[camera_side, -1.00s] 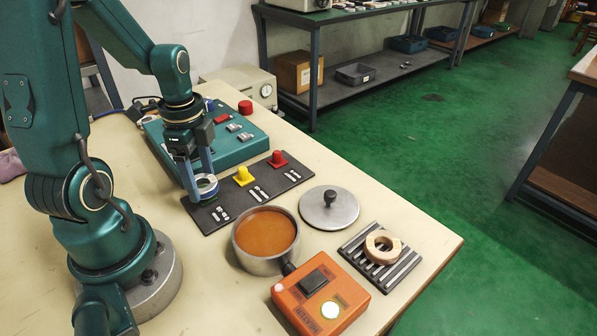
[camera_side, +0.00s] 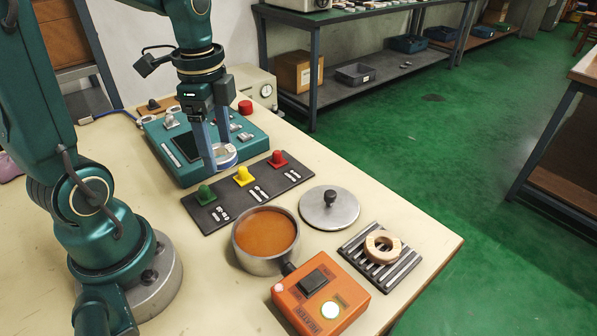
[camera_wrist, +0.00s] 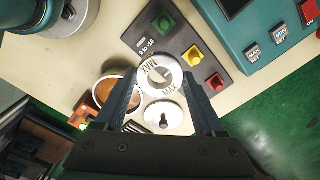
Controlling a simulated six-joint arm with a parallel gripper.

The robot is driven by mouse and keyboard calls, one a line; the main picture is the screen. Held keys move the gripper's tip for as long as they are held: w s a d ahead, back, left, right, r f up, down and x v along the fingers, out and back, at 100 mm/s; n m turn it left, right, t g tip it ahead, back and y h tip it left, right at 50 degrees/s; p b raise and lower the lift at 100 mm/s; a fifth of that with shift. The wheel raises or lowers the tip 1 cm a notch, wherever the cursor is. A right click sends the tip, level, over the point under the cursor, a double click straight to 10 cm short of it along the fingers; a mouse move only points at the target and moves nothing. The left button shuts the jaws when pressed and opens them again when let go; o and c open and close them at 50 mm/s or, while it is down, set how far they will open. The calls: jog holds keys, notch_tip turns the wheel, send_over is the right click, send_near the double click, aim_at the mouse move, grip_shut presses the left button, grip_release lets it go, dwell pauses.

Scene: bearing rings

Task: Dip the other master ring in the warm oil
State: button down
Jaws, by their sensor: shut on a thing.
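My gripper (camera_side: 219,155) is shut on a pale metal master ring (camera_side: 227,161) with a blue band. In the wrist view the ring (camera_wrist: 174,88) reads MAX on its face and sits between both fingers. It is held in the air, over the teal box and the back of the peg board in the side view. The pot of warm oil (camera_side: 266,233) stands open, nearer the camera and apart from the ring. Its brown oil also shows in the wrist view (camera_wrist: 106,94), partly hidden by a finger.
The black board (camera_side: 262,190) carries bare green, yellow and red pegs. The pot lid (camera_side: 345,211) lies right of the pot. An orange box (camera_side: 345,297) stands by the pot handle. The teal gauge box (camera_side: 182,172) is behind.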

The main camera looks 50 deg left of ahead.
jog(key=d+m, duration=0.5)
jog(key=d, duration=0.6)
send_over(268, 247)
jog(key=shift+m, duration=0.3)
jog(key=shift+f, duration=2.4)
jog(key=shift+f, duration=0.3)
jog(key=shift+f, duration=1.1)
jog(key=shift+f, duration=1.3)
dwell(1.4)
